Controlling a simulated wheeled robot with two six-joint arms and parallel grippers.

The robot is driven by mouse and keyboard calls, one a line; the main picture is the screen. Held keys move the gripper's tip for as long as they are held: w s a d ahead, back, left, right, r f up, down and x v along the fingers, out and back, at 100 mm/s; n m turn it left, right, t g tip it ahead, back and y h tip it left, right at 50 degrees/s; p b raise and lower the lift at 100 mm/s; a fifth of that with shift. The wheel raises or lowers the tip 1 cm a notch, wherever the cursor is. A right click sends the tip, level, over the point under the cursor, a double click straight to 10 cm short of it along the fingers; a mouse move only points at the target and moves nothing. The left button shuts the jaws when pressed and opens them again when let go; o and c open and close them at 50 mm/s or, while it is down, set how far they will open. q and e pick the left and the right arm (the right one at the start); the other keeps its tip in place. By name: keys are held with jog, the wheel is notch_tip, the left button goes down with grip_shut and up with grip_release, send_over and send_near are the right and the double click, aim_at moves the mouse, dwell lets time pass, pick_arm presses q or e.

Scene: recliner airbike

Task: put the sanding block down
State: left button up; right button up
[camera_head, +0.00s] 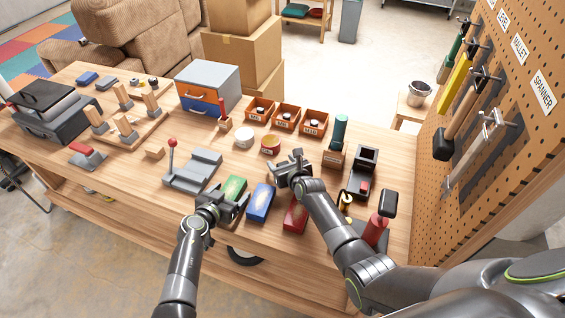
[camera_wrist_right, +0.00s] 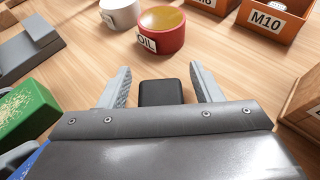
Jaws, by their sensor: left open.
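A dark block (camera_wrist_right: 161,92), which I take to be the sanding block, lies between the fingers of my right gripper (camera_wrist_right: 160,85) in the right wrist view. A narrow gap shows on each side of it, so the fingers look open around it. Its near part is hidden by the gripper body, and I cannot tell whether it rests on the table. In the head view my right gripper (camera_head: 287,165) is low over the middle of the workbench (camera_head: 130,170) and hides the block. My left gripper (camera_head: 214,204) is open and empty by the green box (camera_head: 233,190).
A blue box (camera_head: 260,203) and a red box (camera_head: 295,217) are near the front edge. The red oil tin (camera_head: 270,145) and white tin (camera_head: 244,136) stand beyond the right gripper, before orange bins (camera_head: 287,117). A grey lever tool (camera_head: 192,172) stands left. A pegboard (camera_head: 525,120) rises right.

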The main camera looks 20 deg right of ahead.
jog(key=shift+s+r, duration=0.1)
jog(key=shift+r, duration=0.05)
jog(key=shift+v, duration=5.95)
jog(key=shift+o, duration=0.4)
